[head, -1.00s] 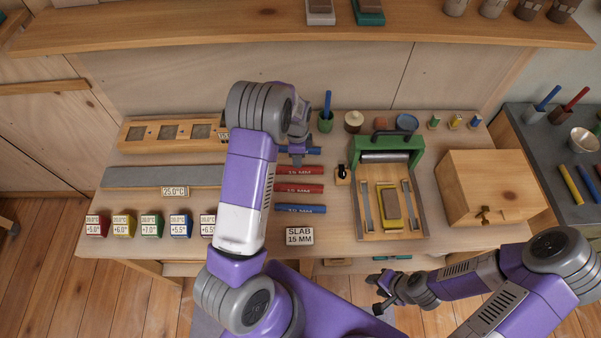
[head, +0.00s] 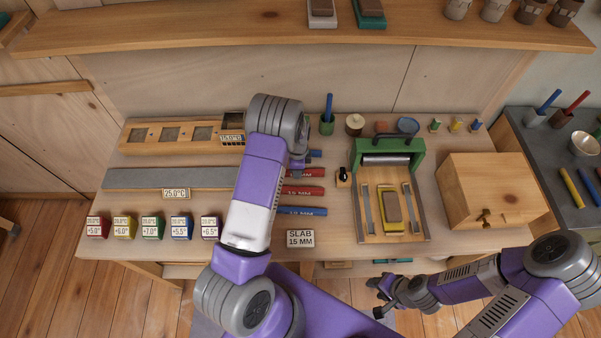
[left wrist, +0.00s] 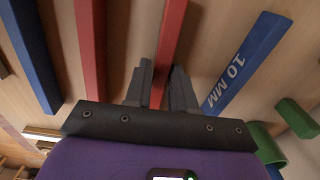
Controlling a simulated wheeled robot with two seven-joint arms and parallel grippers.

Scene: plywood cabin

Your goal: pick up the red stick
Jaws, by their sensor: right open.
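Two red sticks lie on the workbench, the back one (head: 309,174) and the front one (head: 303,190), between a blue stick at the back (head: 315,154) and a blue stick at the front (head: 303,211). My left gripper (head: 298,168) is at the left end of the back red stick. In the left wrist view its open fingers (left wrist: 162,88) stand on either side of a red stick (left wrist: 170,38), with a gap between them; whether they touch it is unclear. The blue 10 MM stick (left wrist: 245,60) lies to the right there. My right gripper (head: 380,297) is open and empty, in front of the bench.
A SLAB 15 MM sign (head: 300,239) is in front. A green cup (head: 327,125) with a blue stick stands behind. A wooden box (head: 490,190) is at right.

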